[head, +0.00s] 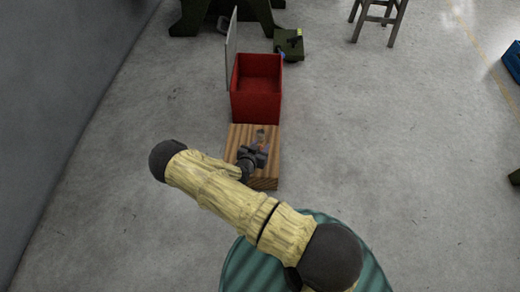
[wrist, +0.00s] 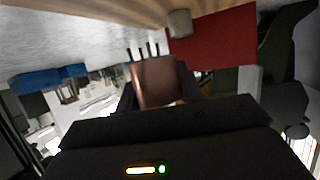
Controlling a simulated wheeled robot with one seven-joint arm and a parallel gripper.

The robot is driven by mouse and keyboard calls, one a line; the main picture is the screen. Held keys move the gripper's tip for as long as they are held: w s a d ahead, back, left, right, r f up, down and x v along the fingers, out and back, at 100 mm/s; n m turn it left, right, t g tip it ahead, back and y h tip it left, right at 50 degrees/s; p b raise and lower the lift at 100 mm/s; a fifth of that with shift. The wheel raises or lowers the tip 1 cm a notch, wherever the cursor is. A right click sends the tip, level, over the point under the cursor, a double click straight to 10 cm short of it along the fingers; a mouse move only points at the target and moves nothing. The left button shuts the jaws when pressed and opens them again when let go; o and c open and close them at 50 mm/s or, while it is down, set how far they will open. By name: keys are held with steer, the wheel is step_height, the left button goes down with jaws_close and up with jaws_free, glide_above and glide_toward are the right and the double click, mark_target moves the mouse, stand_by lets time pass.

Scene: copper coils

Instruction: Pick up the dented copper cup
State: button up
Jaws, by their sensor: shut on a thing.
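A copper cup (wrist: 157,82) shows in the middle of the wrist view, between the fingers of my gripper (wrist: 168,100). The gripper is shut on it. Its lower part in the picture is hidden behind the gripper, and I cannot make out a dent. In the head view my gripper (head: 259,153) is over the wooden block (head: 265,183), and a small patch of copper colour shows at its fingers. I cannot tell from these frames whether the cup touches the block.
A small greyish object (wrist: 180,23) sits on the wood near the cup in the wrist view. A green case (head: 289,43) and a stool (head: 379,18) are farther back. Floor right of the block is clear.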

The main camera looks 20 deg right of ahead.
steer(key=shift+r+p, duration=0.55)
steer(key=shift+r, duration=1.15)
